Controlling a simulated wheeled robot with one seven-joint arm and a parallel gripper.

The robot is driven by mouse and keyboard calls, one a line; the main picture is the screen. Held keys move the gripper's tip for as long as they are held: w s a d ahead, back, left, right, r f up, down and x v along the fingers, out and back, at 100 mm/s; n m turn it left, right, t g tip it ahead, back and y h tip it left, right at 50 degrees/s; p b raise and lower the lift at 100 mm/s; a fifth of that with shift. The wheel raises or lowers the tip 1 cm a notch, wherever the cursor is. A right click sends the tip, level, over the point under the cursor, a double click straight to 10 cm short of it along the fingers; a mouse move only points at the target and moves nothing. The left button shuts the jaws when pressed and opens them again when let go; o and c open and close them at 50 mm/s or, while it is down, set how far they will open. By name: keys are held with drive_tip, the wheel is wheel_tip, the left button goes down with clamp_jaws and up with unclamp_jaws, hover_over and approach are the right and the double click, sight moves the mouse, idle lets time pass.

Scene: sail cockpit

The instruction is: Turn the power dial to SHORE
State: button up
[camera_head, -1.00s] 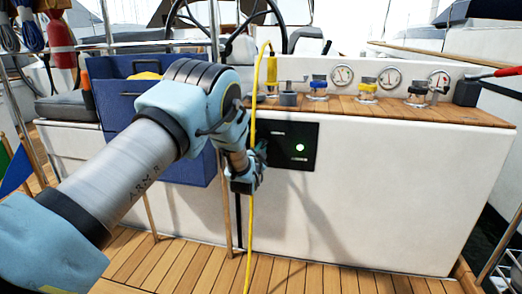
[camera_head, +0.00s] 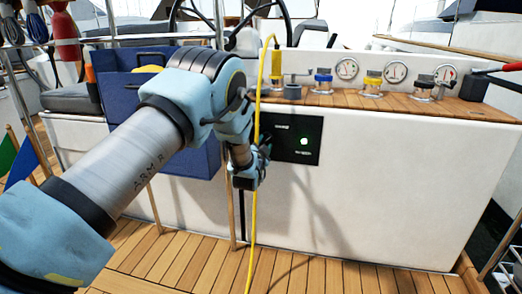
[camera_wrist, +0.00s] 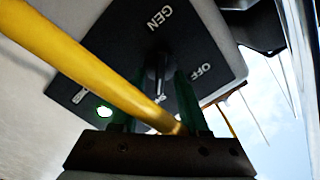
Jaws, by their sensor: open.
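In the wrist view the panel (camera_wrist: 205,45) shows the words GEN and OFF; I cannot read SHORE. The power dial (camera_wrist: 158,72) is a dark knob in the panel's middle; its pointing direction is unclear. My gripper (camera_wrist: 157,92) is open, with its green fingers appearing on either side of the knob; I cannot tell whether they touch it.
A yellow cable (camera_head: 259,210) hangs beside the panel; in the wrist view the cable (camera_wrist: 85,65) crosses in front of my fingers. A wooden ledge (camera_head: 420,103) with several winch-like fittings and gauges is above. A blue bag (camera_head: 190,165) is on the left.

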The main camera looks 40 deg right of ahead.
drive_tip(key=p+v, duration=0.1)
drive_tip(key=v, duration=0.8)
drive_tip(key=shift+s+a, duration=0.2)
drive_tip(key=shift+a, duration=0.15)
drive_tip(key=shift+f, duration=0.1)
